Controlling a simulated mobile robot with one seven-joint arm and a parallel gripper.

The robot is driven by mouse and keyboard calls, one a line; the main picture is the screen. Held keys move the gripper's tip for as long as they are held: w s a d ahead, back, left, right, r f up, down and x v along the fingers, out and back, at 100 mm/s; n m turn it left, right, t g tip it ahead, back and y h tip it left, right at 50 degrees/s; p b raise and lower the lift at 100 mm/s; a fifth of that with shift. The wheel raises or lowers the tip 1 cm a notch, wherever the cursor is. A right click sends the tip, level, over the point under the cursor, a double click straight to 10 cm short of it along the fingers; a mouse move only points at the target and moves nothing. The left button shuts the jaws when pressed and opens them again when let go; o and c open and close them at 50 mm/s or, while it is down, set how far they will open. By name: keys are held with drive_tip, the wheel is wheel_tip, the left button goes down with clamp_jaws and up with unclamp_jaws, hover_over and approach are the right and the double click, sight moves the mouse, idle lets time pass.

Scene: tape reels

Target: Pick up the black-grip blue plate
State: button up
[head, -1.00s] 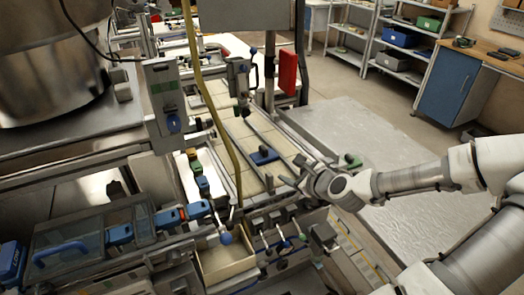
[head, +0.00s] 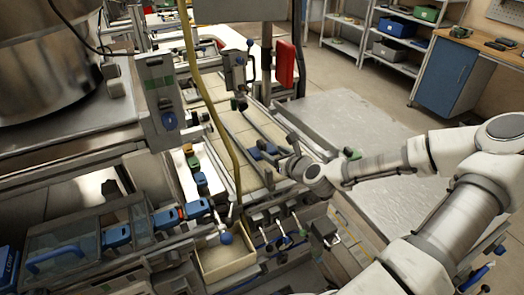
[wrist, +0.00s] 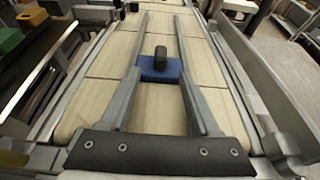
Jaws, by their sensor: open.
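My gripper (head: 283,146) is just right of the plate in the head view. In the wrist view my gripper (wrist: 162,79) is open and empty, its fingers pointing toward the plate's left and right ends. I cannot tell the exact gap between fingertips and plate.
Metal rails and frame (wrist: 250,90) run along the belt's right side. A red box (head: 285,63) hangs behind the belt. A yellow hose (head: 213,105) hangs to the left. A cream open bin (head: 228,261) is at the front. Bare belt surrounds the plate.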

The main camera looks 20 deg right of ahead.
sight(265, 146)
drive_tip(key=shift+p+x, duration=0.3)
drive_tip(key=shift+x, duration=4.4)
drive_tip(key=shift+r, duration=0.1)
clamp_jaws()
